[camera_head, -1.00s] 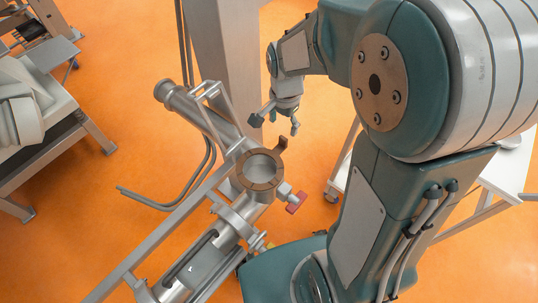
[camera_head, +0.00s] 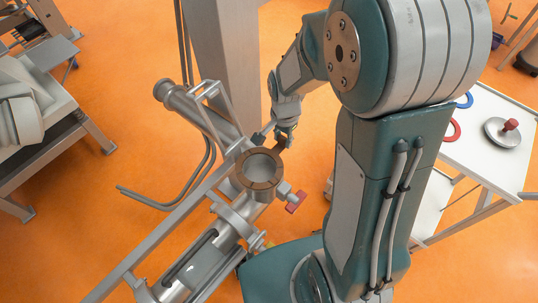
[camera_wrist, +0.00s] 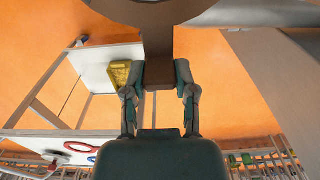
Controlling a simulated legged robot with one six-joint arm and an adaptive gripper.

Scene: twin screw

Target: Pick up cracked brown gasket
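The cracked brown gasket (camera_head: 245,183) is a brown ring with a tab. It lies around the round opening of the metal pipe fitting in the head view. Its tab sticks out toward the upper right, and my gripper (camera_head: 283,141) is at this tab. In the wrist view the brown tab (camera_wrist: 158,74) sits between the two fingertips of my gripper (camera_wrist: 159,80), which appear to touch it on both sides. Part of the ring (camera_wrist: 150,12) shows at the top of the wrist view. The crack is too small to make out.
The metal pipe assembly (camera_head: 215,255) runs diagonally beneath the gasket, with a red-handled valve (camera_head: 296,202) beside it. A thick post (camera_head: 228,60) stands close behind my gripper. A white table (camera_head: 490,150) at right holds a red ring, a blue ring and a metal disc.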

